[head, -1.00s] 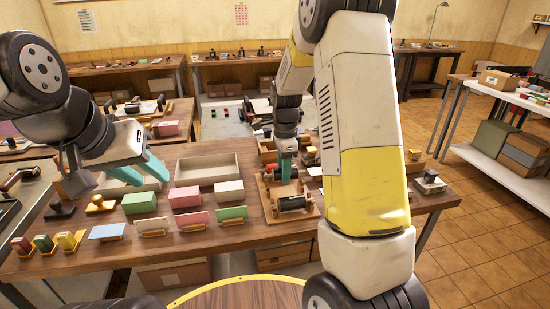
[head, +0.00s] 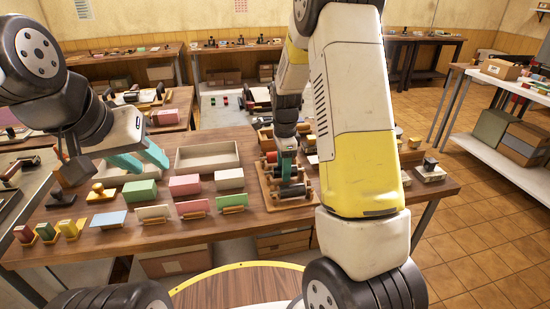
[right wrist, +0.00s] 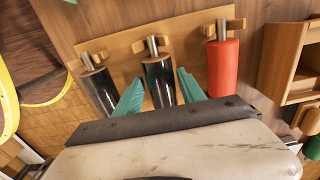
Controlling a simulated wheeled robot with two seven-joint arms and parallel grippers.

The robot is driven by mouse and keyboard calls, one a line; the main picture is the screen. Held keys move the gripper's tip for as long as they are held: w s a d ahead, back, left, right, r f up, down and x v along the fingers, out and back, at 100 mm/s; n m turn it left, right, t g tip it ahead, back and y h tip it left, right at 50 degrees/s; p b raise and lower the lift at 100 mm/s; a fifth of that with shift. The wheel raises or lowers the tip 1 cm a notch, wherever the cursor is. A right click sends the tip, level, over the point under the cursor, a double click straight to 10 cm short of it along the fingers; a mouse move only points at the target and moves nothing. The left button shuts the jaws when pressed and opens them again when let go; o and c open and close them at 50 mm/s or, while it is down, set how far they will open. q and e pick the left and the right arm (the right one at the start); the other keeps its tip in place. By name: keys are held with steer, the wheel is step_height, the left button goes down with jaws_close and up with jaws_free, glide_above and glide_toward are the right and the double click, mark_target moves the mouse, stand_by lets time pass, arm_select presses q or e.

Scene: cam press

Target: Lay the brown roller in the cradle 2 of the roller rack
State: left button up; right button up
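The roller rack (head: 270,200) is a wooden board on the table, with rollers across it. The right wrist view shows a red roller (right wrist: 223,66) and two very dark rollers, one in the middle (right wrist: 159,80) and one at the left (right wrist: 100,90). I cannot tell which, if any, is the brown one. My right gripper (head: 287,178) points down over the rack. In the wrist view its teal fingers (right wrist: 160,78) stand apart on either side of the middle dark roller, with slim gaps. My left gripper (head: 142,163) is open and empty above the table's left part.
Pink, green and white boxes (head: 185,185) and upright coloured cards (head: 193,207) stand left of the rack. A shallow open tray (head: 208,157) lies behind them. Small stamps stand at the left edge, and a small device (head: 430,172) stands right of my right arm.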

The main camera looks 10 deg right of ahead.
steer(key=shift+o, duration=0.9)
steer(key=shift+r, duration=3.9)
steer(key=shift+r, duration=0.1)
steer(key=s+r+n+t, duration=0.2)
steer(key=s+r+n, duration=0.3)
steer(key=s, duration=0.3)
steer(key=s+a+r+n+t+y, duration=0.1)
steer(key=s+r+n+t, duration=0.1)
steer(key=s+r+n, duration=0.3)
steer(key=s+a+r+n+t+y, duration=0.1)
steer(key=s+r+n+t, duration=0.1)
steer(key=s+r+n, duration=0.3)
steer(key=s+n, duration=0.3)
steer(key=s, duration=0.3)
steer(key=shift+s+r, duration=0.15)
steer(key=shift+r, duration=0.1)
steer(key=shift+c, duration=0.4)
